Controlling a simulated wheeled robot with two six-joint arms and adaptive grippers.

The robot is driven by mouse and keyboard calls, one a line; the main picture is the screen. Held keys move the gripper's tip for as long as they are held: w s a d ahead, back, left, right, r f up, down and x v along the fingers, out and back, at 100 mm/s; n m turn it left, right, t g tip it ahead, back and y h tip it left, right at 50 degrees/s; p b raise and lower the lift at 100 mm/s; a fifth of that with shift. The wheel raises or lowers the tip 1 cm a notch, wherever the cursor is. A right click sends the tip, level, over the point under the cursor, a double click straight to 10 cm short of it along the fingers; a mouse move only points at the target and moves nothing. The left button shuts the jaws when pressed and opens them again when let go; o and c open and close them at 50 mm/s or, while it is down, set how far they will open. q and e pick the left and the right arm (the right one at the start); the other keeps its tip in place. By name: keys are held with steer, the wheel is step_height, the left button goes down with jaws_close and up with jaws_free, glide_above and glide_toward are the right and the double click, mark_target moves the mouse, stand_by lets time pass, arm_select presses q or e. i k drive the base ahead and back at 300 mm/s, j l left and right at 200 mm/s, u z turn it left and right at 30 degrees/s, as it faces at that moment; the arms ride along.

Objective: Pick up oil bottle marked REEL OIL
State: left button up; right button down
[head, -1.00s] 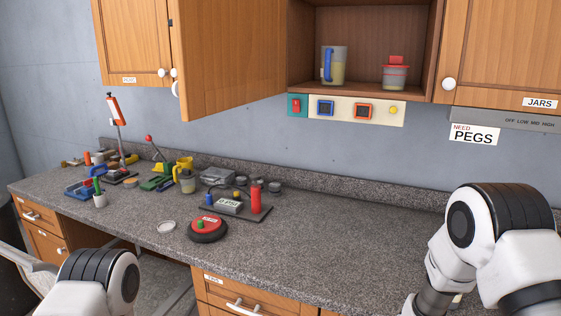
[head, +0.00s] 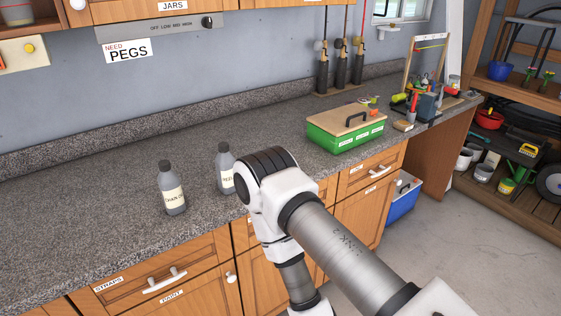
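Two grey bottles with dark caps stand upright on the speckled counter (head: 110,200). The rear right bottle (head: 225,160) has a pale label beginning with what looks like "REEL"; my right arm hides part of the label. The front left bottle (head: 171,182) has a label that appears to read "CHAIN" and more. My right arm's bulky joint is in front of and to the right of the rear bottle in the picture. Neither gripper shows in the head view.
A green box with a wooden lid (head: 345,130) stands on the counter to the right. Fishing rods (head: 341,68) stand at the wall, and a vise and tools (head: 428,100) are at the far end. The counter left of the bottles is clear. A blue cooler (head: 402,198) sits on the floor.

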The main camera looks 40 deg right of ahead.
mark_target(224, 160)
steer(key=z, duration=0.8)
